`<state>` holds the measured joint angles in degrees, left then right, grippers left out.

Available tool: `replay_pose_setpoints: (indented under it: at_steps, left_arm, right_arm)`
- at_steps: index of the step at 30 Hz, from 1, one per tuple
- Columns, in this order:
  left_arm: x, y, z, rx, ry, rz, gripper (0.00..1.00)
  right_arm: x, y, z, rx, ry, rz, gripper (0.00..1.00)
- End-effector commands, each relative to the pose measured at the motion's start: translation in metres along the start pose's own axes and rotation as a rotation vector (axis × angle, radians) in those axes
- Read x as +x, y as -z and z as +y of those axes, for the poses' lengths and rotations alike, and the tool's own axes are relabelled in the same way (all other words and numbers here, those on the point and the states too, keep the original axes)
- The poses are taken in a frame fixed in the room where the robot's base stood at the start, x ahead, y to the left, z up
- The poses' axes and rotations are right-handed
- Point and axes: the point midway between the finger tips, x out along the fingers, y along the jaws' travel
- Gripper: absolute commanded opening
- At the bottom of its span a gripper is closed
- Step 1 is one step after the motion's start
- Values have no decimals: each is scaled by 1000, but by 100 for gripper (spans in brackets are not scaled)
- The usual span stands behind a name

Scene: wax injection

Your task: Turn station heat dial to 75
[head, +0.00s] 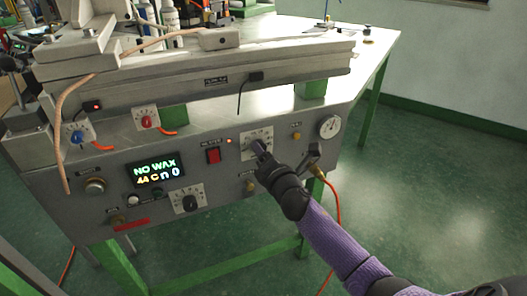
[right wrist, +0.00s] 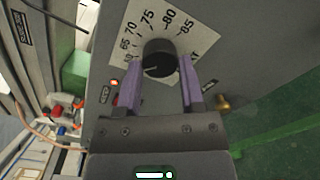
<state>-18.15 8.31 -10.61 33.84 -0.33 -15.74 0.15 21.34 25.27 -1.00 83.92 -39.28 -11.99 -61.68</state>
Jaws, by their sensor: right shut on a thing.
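The heat dial is a black round knob (right wrist: 158,58) on a white scale plate (right wrist: 128,28) with printed numbers from about 60 to 85. A faint light mark on the knob points toward the lower left in the right wrist view, near the low-number side; the exact reading is unclear. My right gripper (right wrist: 161,78) is shut on the knob, one purple finger on each side. In the head view the right gripper (head: 259,148) reaches the dial plate (head: 250,138) from the lower right and hides most of the knob. My left gripper is not in view.
The station's front panel has a lit display (head: 158,171) reading NO WAX and 44 C, a red switch (head: 213,155), a lower black dial (head: 189,201) and a round gauge (head: 330,127). An orange hose (head: 336,210) hangs beside my right arm. Open floor lies right.

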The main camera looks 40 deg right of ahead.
Motion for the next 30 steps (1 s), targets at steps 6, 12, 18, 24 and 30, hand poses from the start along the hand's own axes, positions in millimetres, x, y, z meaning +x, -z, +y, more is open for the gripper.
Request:
replay_pose_setpoints:
  at_steps: [6, 12, 18, 24, 30]
  left_arm:
    - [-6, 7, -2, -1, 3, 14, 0]
    - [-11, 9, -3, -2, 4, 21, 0]
    - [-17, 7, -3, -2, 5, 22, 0]
    - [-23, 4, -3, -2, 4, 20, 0]
    - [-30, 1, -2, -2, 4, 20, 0]
  right_arm:
    - [0, 0, 1, 205, 2, 0, 0]
    - [0, 0, 1, 395, 2, 0, 0]
    - [0, 0, 1, 585, 3, -1, 0]
    - [0, -1, 2, 774, 2, -1, 0]
    - [0, -1, 2, 964, 2, 0, 0]
